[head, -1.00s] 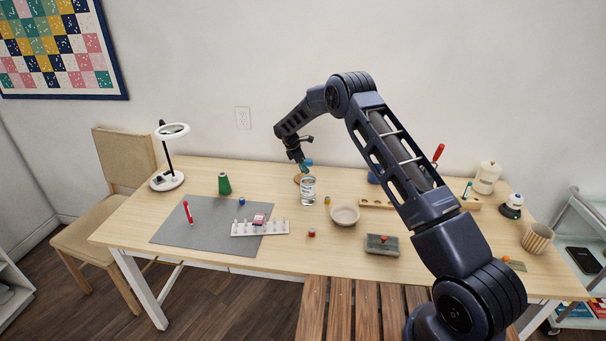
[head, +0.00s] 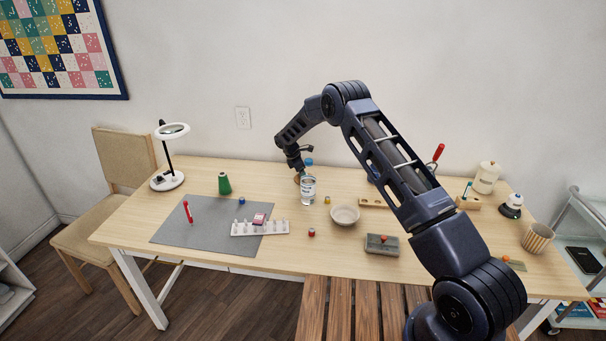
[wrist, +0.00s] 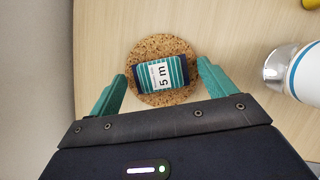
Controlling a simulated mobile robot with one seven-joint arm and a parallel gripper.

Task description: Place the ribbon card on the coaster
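The ribbon card, dark navy and teal striped with a white "5 m" label, shows in the wrist view (wrist: 161,74). It lies flat on the round cork coaster (wrist: 150,98), near its middle. My gripper (wrist: 161,82) is open, with one teal finger on each side of the card and a visible gap to both.
The grey mat (head: 205,235) is largely clear.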

